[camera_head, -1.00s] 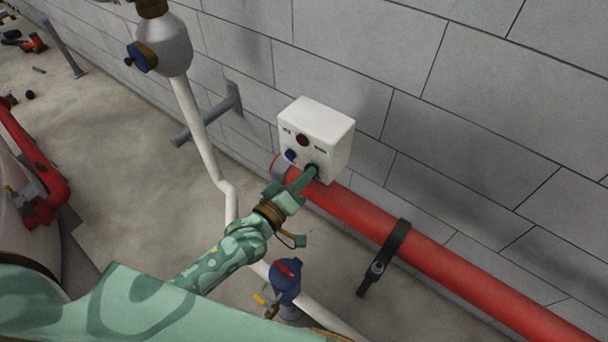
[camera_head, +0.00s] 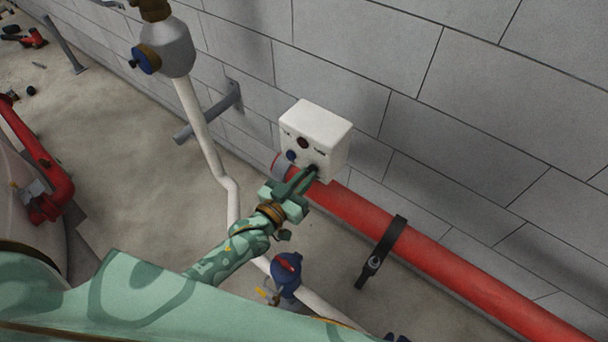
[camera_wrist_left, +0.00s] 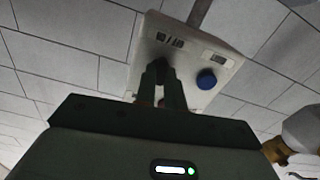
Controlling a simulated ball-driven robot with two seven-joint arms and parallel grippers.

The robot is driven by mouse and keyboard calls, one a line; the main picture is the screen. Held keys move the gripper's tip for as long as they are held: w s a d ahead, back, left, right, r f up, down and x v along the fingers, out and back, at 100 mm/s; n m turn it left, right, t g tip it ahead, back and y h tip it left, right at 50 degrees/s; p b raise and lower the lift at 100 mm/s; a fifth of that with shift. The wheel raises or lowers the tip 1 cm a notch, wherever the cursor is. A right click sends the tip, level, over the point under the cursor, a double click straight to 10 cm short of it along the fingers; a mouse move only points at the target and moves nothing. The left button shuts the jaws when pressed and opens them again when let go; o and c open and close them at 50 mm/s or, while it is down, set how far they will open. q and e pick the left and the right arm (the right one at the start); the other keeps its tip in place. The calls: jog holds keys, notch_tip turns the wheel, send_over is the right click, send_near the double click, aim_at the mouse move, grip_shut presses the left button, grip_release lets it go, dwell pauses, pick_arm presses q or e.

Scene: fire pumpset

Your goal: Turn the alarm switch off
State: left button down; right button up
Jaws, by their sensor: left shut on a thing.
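The white alarm box (camera_head: 325,125) is on the grey block wall in the head view. Its front has a dark red round part (camera_head: 302,142), a blue button (camera_head: 291,155) and a black switch (camera_head: 314,168) at the lower right. My left gripper (camera_head: 309,174) reaches up from below and is shut on the black switch. In the left wrist view the two green fingers (camera_wrist_left: 163,76) close around the dark switch (camera_wrist_left: 160,64), mostly hiding it and its setting. The blue button (camera_wrist_left: 206,79) stands clear beside them. My right gripper is not in view.
A white pipe (camera_head: 207,150) and a blue-and-red valve (camera_head: 287,268) stand near my left forearm. The wall right of the box is clear.

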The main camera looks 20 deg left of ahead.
pick_arm(q)
jog(key=shift+w+r+m, duration=0.1)
jog(key=shift+r+m, duration=0.1)
jog(key=shift+m, duration=0.4)
jog(key=c, duration=1.5)
grip_release()
jog(key=shift+f, duration=0.1)
jog(key=v, duration=1.6)
jog(key=shift+s+b, duration=0.3)
jog(key=shift+b, duration=0.05)
